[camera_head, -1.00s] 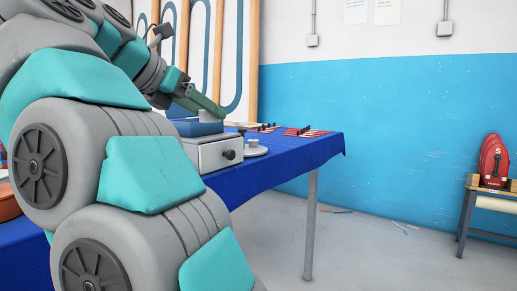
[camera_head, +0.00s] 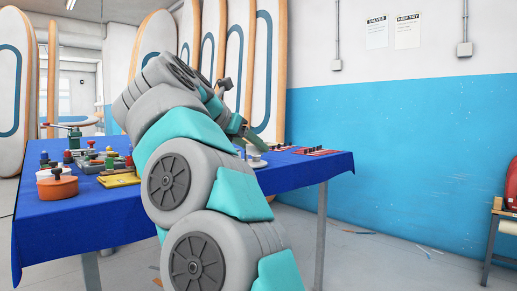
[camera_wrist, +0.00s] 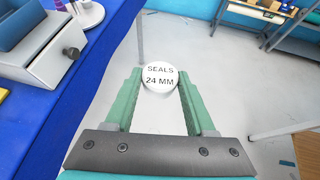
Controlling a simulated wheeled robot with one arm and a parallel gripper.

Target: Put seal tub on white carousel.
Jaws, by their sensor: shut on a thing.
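The seal tub (camera_wrist: 160,79) shows in the wrist view as a round white lid reading "SEALS 24 MM". My gripper (camera_wrist: 160,88) is shut on it, one green finger on each side. The tub is held over the grey floor, just off the blue table's edge. A round white piece, seemingly the white carousel (camera_wrist: 88,13), stands on the table at the upper left, apart from the tub. In the head view my arm hides much of this area, and a small white shape (camera_head: 256,162) shows by the fingers.
A grey drawer box (camera_wrist: 42,60) with a black knob sits near the edge of the blue table (camera_wrist: 98,50). An orange tub (camera_head: 57,187), a yellow tray (camera_head: 119,179) and several fittings occupy the table's left part. Boards (camera_head: 265,60) stand behind. A bench (camera_wrist: 300,30) stands across open floor.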

